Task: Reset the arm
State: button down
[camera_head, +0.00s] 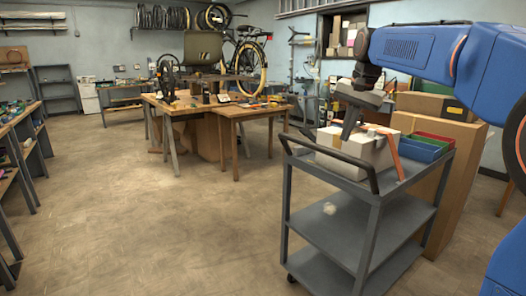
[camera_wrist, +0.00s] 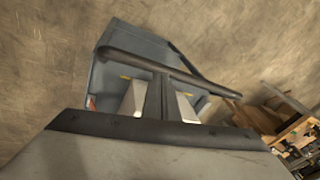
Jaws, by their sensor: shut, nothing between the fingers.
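My blue arm (camera_head: 415,50) reaches in from the right in the head view. My gripper (camera_head: 348,130) hangs at its end, pointing down over the grey cart (camera_head: 345,176). It is shut and empty, with its fingers together as one dark bar in the wrist view (camera_wrist: 157,82). In the head view the fingertips overlap a pale box (camera_head: 372,152) on the cart's top shelf; I cannot tell whether they touch it. The wrist view shows the cart's dark handle (camera_wrist: 140,61) beyond the fingers.
Blue (camera_head: 418,151) and green (camera_head: 428,142) bins stand on the cart beside the pale box. Large cardboard boxes (camera_head: 455,165) stand behind the cart. A wooden workbench (camera_head: 240,111) with a bicycle (camera_head: 248,58) is further back. The floor left of the cart is open.

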jog(key=s+d+f+n, duration=0.1)
jog(key=s+f+n, duration=0.1)
jog(key=s+f, duration=0.6)
jog(key=s+d+f+n+t, duration=0.1)
jog(key=s+f+n, duration=0.2)
jog(key=s+f, duration=0.6)
jog(key=s+d+f+n+h, duration=0.1)
jog(key=s+f, duration=0.8)
jog(key=s, duration=1.2)
jog(key=shift+d+n+t, duration=0.25)
jog(key=shift+n+t, duration=0.05)
jog(key=shift+n, duration=0.4)
